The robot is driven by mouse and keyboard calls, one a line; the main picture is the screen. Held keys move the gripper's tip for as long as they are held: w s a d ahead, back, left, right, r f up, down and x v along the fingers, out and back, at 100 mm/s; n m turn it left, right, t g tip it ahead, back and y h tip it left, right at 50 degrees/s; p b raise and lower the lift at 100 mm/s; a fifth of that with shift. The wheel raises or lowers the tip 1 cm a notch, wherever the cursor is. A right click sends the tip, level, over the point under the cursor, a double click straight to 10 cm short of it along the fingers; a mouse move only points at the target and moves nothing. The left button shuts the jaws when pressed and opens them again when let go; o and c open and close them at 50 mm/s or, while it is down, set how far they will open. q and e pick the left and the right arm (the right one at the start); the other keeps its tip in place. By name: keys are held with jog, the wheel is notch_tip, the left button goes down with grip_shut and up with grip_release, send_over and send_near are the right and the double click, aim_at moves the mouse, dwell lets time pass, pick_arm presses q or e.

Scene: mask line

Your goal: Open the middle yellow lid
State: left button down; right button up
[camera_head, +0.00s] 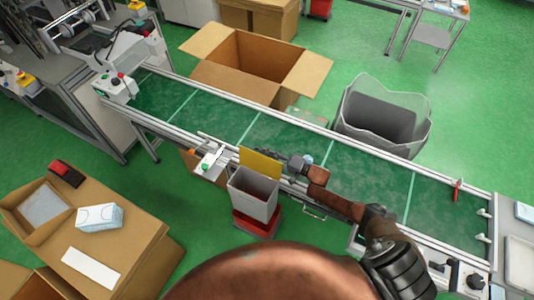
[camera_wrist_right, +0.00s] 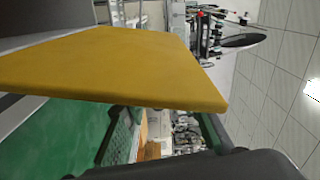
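The yellow lid (camera_head: 262,162) stands raised at the back edge of a grey bin (camera_head: 254,205), in front of the conveyor. The top of the bin is uncovered in front of it. In the right wrist view, the lid (camera_wrist_right: 115,65) fills much of the upper left as a broad yellow panel. My right arm reaches in from the lower right, and my right gripper (camera_head: 272,157) is just behind and beside the lid. The lid partly hides its fingers, and I cannot tell whether they touch it or are open. My left gripper is not in view.
The green conveyor (camera_head: 345,160) with metal rails runs behind the bin. A red base (camera_head: 257,222) is under the bin. A control box (camera_head: 210,163) is to its left. A large open carton (camera_head: 255,65) and a grey waste bin (camera_head: 385,115) stand beyond the conveyor.

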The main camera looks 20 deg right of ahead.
jog(key=shift+s+d, duration=0.15)
jog(key=v, duration=1.1)
jog(key=shift+s+d, duration=0.2)
